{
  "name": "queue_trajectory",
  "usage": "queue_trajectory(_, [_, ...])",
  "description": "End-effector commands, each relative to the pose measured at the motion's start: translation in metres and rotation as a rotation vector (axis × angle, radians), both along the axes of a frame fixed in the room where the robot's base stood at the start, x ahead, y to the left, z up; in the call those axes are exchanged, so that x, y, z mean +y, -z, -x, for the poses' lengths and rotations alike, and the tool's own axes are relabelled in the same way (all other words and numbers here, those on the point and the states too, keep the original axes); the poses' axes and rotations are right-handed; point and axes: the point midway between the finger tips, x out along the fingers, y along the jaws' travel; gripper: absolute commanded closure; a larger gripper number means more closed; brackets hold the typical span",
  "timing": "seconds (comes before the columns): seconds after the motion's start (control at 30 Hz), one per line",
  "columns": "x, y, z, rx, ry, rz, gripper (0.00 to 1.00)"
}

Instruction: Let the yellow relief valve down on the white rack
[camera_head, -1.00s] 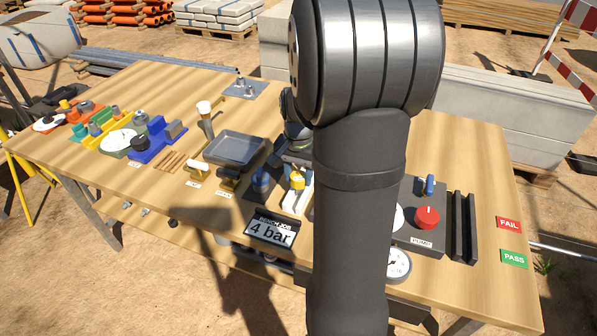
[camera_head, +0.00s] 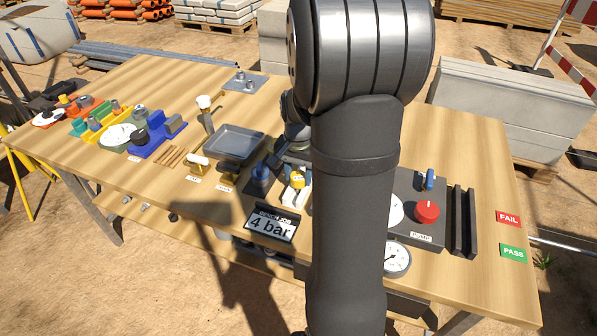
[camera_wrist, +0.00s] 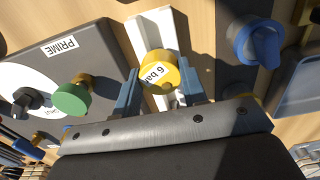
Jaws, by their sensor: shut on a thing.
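The yellow relief valve (camera_wrist: 158,70), marked "6 bar", is between the two blue fingers of my gripper (camera_wrist: 160,92) in the wrist view. My gripper is shut on it. The white rack (camera_wrist: 145,32) lies directly behind and below the valve, its rails running past it. In the head view the yellow valve (camera_head: 298,179) shows over the white rack (camera_head: 291,197), just left of my arm, which hides most of my gripper. I cannot tell whether the valve's underside touches the rack.
A blue-capped valve (camera_head: 261,173) stands left of the rack; it also shows in the wrist view (camera_wrist: 257,42). The pump panel with a red knob (camera_head: 427,211) is to the right. The "4 bar" sign (camera_head: 270,225) stands in front. A grey tray (camera_head: 262,138) is behind left.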

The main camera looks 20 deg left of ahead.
Motion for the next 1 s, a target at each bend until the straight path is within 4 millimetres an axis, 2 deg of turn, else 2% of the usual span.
queue_trajectory(0.2, [0.0000,0.0001,-0.0001,0.000,0.000,0.000,1.00])
queue_trajectory(0.23, [0.0000,0.0001,-0.0001,0.000,0.000,0.000,0.55])
queue_trajectory(0.33, [0.0000,0.0001,-0.0001,0.000,0.000,0.000,0.36])
queue_trajectory(0.53, [0.0000,0.0001,0.0000,0.000,0.000,0.000,0.36])
queue_trajectory(0.67, [-0.0001,0.0003,0.0001,0.000,0.000,0.000,0.14])
queue_trajectory(1.0, [0.0002,-0.0044,-0.0003,-0.001,0.000,-0.001,0.14])
